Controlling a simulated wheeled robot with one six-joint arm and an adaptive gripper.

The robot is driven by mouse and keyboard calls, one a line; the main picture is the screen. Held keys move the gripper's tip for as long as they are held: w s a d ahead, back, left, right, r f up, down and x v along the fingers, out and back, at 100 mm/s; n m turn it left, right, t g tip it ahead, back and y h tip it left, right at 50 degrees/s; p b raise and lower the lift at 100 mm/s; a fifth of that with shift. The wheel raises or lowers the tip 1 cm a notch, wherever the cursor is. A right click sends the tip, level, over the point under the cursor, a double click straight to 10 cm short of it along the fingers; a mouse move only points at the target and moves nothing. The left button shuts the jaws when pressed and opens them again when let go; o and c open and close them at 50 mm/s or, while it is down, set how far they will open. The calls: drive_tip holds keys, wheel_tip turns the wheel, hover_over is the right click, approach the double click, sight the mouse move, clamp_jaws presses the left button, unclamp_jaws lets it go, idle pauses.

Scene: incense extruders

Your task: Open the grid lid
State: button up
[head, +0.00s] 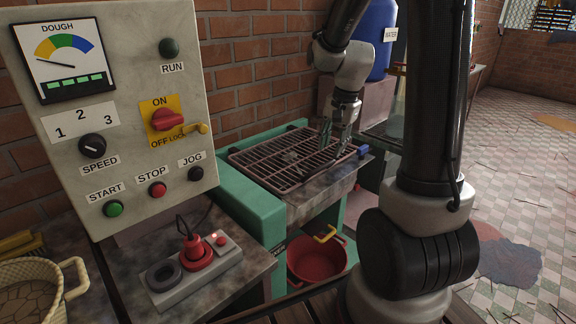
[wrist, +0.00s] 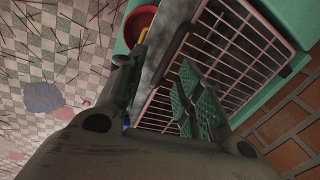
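The grid lid (head: 270,158), a brownish wire grid in a frame, lies flat over the top of the green machine, right of the control panel. In the wrist view the grid lid (wrist: 235,45) fills the upper right, and a dark bar-like handle (wrist: 178,45) shows along its near edge. My gripper (head: 336,146) is above the right part of the lid, pointing down. In the wrist view my gripper (wrist: 163,52) is open, with its fingers apart and the handle seen between and beyond them. I cannot tell whether a finger touches the lid.
A red bowl (head: 316,262) sits under the machine's outlet. A blue water barrel (head: 376,40) stands behind my arm, near the brick wall. Open tiled floor (head: 535,150) is at right.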

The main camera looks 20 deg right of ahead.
sight(323, 166)
drive_tip(key=w+f, duration=0.1)
drive_tip(key=f, duration=0.1)
drive_tip(key=f+m, duration=0.1)
drive_tip(key=f, duration=0.2)
drive_tip(key=w+f+m, duration=0.1)
drive_tip(key=f, duration=0.1)
drive_tip(key=shift+w+a+f, duration=0.2)
drive_tip(key=shift+w+a, duration=0.1)
drive_tip(key=shift+a, duration=0.1)
clamp_jaws()
